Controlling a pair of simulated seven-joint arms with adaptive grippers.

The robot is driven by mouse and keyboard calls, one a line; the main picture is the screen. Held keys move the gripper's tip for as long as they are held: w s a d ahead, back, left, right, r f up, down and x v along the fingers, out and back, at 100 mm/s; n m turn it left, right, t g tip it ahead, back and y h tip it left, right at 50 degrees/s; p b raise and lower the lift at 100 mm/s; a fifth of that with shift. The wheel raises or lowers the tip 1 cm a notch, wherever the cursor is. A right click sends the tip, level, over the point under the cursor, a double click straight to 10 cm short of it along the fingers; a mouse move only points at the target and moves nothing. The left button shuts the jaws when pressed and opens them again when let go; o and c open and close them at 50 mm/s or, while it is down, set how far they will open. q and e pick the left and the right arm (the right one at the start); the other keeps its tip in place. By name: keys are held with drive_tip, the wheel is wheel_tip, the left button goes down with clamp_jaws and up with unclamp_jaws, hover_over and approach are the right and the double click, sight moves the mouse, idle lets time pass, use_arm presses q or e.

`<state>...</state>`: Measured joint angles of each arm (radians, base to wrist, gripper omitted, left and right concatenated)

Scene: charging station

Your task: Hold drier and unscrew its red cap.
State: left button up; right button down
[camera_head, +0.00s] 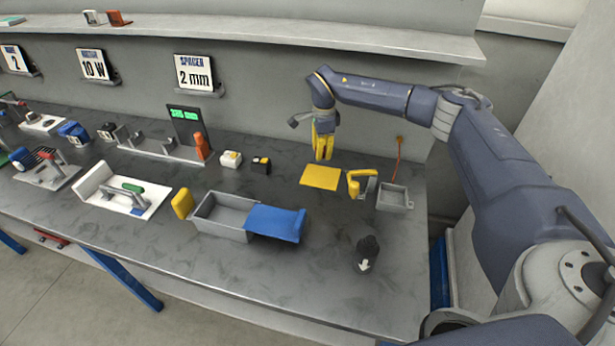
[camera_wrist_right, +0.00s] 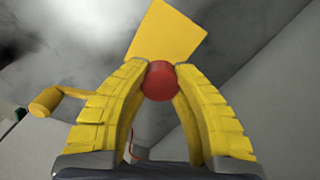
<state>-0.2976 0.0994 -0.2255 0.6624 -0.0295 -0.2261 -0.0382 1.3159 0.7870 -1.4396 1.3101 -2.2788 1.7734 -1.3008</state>
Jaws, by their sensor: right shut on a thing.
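My right gripper (camera_head: 323,156) points down above the yellow square pad (camera_head: 321,177) at the back right of the bench. In the right wrist view its yellow fingers (camera_wrist_right: 161,82) are shut on a round red piece, which looks like the red cap (camera_wrist_right: 161,83). The fingers hide the cap in the head view. I cannot tell whether anything is attached beneath it. A black upright piece with a white arrow (camera_head: 367,253), possibly the drier, stands at the front right of the bench, apart from the gripper. My left gripper is not in view.
A yellow-handled fixture (camera_head: 358,183) and a grey open box (camera_head: 394,198) stand right of the pad. A grey bin with a blue flap (camera_head: 275,222) lies in front. A shelf (camera_head: 250,32) runs along the wall. Bench space around the black piece is clear.

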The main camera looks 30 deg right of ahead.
drive_tip(key=shift+w+d+f, duration=0.2)
drive_tip(key=shift+f, duration=0.05)
hover_over(321, 176)
wheel_tip(321, 176, down, 5)
drive_tip(key=shift+r, duration=0.2)
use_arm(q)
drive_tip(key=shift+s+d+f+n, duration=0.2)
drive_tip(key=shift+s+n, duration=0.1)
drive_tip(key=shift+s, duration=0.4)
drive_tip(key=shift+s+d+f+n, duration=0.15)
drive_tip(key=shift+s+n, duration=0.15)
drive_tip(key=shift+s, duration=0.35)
use_arm(e)
drive_tip(key=shift+f, duration=2.65)
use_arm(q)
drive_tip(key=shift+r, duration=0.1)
use_arm(e)
drive_tip(key=shift+f, duration=0.15)
drive_tip(key=c, duration=1.2)
unclamp_jaws()
